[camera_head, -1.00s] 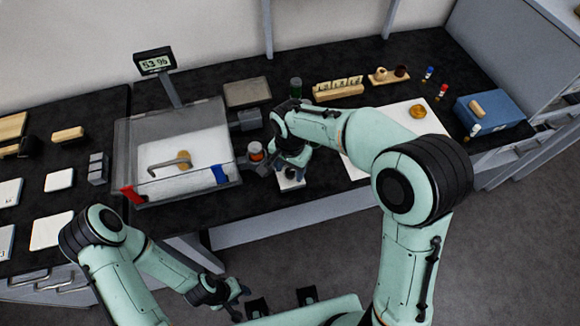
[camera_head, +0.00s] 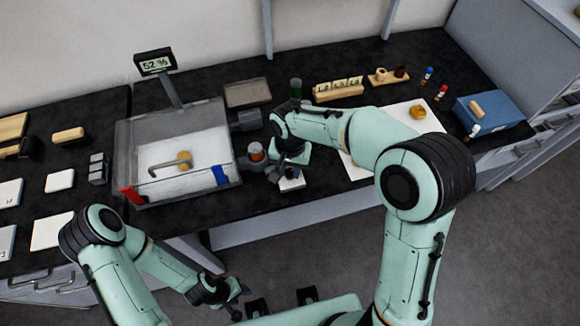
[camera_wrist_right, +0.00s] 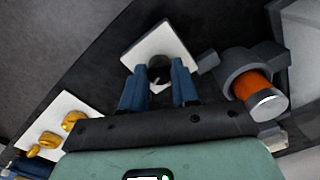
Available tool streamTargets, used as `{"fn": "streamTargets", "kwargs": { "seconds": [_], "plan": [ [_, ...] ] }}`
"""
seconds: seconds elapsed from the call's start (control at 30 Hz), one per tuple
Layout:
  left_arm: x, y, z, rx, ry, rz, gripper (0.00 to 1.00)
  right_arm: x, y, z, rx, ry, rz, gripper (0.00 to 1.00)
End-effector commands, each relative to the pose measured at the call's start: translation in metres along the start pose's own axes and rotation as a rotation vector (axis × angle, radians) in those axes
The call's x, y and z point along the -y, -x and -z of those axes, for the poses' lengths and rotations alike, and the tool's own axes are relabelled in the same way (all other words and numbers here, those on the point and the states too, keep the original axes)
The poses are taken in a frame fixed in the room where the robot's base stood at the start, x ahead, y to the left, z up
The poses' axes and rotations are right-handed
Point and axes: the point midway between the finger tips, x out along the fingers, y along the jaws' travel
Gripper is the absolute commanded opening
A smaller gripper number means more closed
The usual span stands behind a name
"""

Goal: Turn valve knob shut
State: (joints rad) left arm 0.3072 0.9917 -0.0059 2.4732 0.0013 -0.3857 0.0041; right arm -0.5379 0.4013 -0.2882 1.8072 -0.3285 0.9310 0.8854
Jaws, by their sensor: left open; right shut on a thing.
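A dark round valve knob (camera_wrist_right: 158,66) sits on a white square plate (camera_wrist_right: 145,47) in the right wrist view. My right gripper (camera_wrist_right: 158,85) has its blue fingers on either side of the knob and is shut on it. In the head view the white plate (camera_head: 292,183) shows just below my right gripper, which hides most of the knob. A display (camera_head: 155,64) on a post reads about 52 %. My left gripper (camera_head: 232,297) is open and empty, low in front of the bench, far from the knob.
A clear-walled tank (camera_head: 128,160) with a white floor and a bent spout stands left of the knob. An orange-banded cylinder (camera_wrist_right: 255,85) in a grey fitting is close to my right gripper. A blue box (camera_head: 490,110) stands at the far right.

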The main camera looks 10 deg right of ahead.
Motion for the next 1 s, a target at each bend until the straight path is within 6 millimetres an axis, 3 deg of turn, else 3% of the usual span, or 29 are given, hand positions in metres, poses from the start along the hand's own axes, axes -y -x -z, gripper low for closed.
{"fn": "streamTargets", "kwargs": {
  "seconds": [1.0],
  "plan": [
    [-0.007,0.014,0.007,-0.01,-0.004,-0.003,0.43,0.0,0.002,0.0,-0.001,0.956,0.0,0.0]
  ]
}}
